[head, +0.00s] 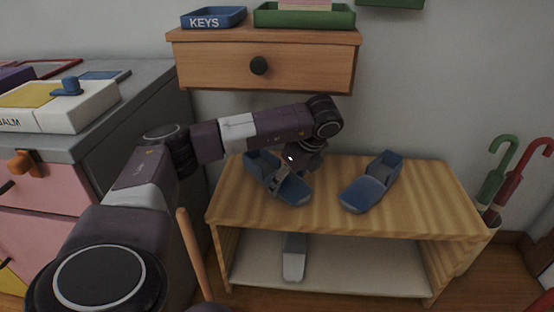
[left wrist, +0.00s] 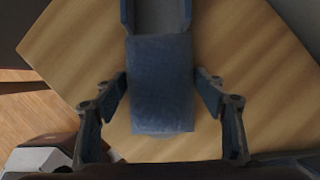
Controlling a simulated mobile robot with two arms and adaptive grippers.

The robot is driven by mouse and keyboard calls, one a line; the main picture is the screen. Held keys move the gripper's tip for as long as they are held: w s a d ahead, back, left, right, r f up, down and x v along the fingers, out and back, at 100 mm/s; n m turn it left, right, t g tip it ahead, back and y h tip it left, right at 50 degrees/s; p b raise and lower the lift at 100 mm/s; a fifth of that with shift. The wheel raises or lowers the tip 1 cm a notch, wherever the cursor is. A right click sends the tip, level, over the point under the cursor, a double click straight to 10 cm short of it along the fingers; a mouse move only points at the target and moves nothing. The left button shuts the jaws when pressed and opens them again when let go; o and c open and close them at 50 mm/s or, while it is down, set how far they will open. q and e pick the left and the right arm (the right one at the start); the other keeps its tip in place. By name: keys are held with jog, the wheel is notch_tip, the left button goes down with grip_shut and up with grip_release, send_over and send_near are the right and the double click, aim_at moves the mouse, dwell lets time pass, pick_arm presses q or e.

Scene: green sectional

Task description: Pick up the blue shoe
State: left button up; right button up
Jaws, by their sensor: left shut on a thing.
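Two blue shoes rest on the striped wooden bench (head: 330,218) in the head view. My left gripper (head: 279,182) reaches down over the left blue shoe (head: 291,191) and is shut on it. My arm partly covers that shoe. In the left wrist view, my left gripper's fingers (left wrist: 161,88) stand on both sides of the blue shoe (left wrist: 161,75). The shoe appears to lie on the bench top. The right blue shoe (head: 369,191) stands apart, untouched. My right gripper is not in view.
A wooden drawer (head: 220,68) hangs above the bench, with a blue KEYS tray (head: 213,18) and a green tray (head: 330,16) on top. A grey-white object (head: 294,258) is on the lower shelf. Green (head: 497,172) and red (head: 519,185) umbrellas stand at right.

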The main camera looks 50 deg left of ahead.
pick_arm(q)
jog(key=c, duration=0.5)
jog(key=shift+r, duration=0.2)
